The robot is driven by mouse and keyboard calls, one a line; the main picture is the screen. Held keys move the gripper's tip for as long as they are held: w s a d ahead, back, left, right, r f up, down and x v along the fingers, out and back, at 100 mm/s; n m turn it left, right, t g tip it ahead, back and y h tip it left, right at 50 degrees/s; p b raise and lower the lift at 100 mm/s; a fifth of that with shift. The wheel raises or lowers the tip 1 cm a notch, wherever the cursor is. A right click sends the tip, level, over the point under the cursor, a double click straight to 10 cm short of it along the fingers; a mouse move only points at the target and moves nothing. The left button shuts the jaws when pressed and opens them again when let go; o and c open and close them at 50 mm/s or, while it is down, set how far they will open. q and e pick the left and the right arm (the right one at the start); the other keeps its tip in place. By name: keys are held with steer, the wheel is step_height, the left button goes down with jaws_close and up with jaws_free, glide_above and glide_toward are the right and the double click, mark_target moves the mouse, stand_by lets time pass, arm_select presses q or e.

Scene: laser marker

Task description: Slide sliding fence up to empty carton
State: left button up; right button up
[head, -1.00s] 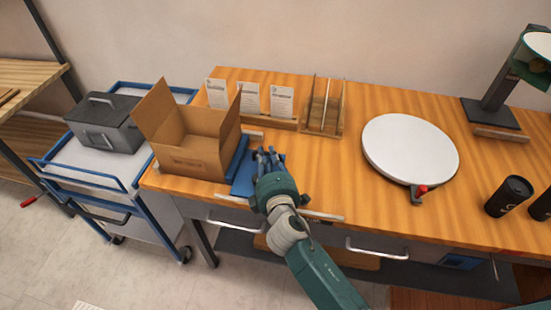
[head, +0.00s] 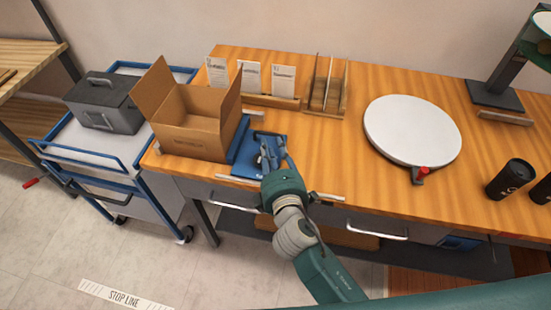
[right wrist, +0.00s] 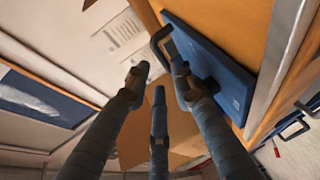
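The blue sliding fence (head: 239,140) stands on the wooden bench, its upright plate along the right side of the open, empty-looking carton (head: 192,137). Plate and carton look touching or nearly so in the head view. The fence's flat blue base (head: 246,169) extends right of the plate. My right gripper (head: 268,152) is over this base, partly hiding it. In the right wrist view its fingers (right wrist: 156,85) are spread with nothing between them, near the fence's blue plate (right wrist: 215,65) and dark handle (right wrist: 160,42). My left gripper is out of view.
A card rack (head: 270,100) and a slotted wooden holder (head: 327,97) stand behind the fence. A round white turntable (head: 412,130) is to the right, with dark cups (head: 510,178) beyond. A blue cart (head: 92,150) with a grey toolbox (head: 104,104) stands left of the bench.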

steer(key=v, duration=0.5)
steer(key=shift+s+r, duration=0.1)
steer(key=shift+s, duration=0.25)
